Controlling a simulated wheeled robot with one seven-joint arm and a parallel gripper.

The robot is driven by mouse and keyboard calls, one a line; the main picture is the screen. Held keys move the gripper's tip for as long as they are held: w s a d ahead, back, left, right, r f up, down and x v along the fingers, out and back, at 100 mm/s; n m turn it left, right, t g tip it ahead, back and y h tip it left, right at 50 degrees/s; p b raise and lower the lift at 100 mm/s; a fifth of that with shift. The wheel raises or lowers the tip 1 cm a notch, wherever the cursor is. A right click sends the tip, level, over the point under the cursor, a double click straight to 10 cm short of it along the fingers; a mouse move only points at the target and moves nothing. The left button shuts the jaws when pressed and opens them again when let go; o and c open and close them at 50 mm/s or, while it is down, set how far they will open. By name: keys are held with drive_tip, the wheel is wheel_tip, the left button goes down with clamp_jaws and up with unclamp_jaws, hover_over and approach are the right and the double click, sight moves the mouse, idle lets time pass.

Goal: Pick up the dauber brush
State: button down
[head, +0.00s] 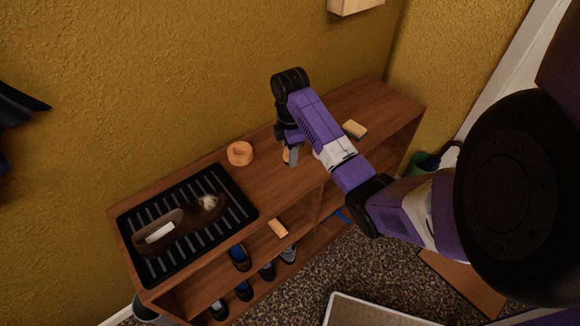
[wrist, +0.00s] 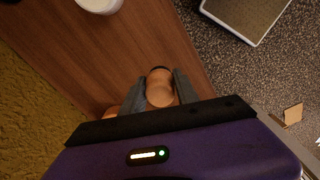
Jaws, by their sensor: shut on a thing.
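The dauber brush appears as a rounded, light wooden piece with a dark edge (wrist: 160,88) between my fingers in the wrist view. My gripper (wrist: 160,92) is shut on it, one grey finger on each side. In the head view my gripper (head: 291,157) points down over the middle of the wooden bench top. A small orange-brown bit (head: 286,154) shows beside the finger there; most of the brush is hidden by the gripper. I cannot tell whether the brush still touches the bench.
The bench (head: 190,181) carries a black ribbed tray (head: 243,203) with a brown shoe (head: 178,232), a round orange-brown container (head: 240,153) and a wooden block (head: 354,129). A white round thing (wrist: 98,4) is near. Shoes fill shelves below.

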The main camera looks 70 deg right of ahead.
wheel_tip(320, 180, up, 9)
drive_tip(key=p, duration=0.5)
drive_tip(key=shift+d+f, duration=0.1)
drive_tip(key=shift+f, duration=0.05)
drive_tip(key=shift+w+r, duration=0.15)
drive_tip(key=shift+r, duration=1.05)
drive_tip(key=c, duration=1.5)
unclamp_jaws()
drive_tip(key=c, duration=0.6)
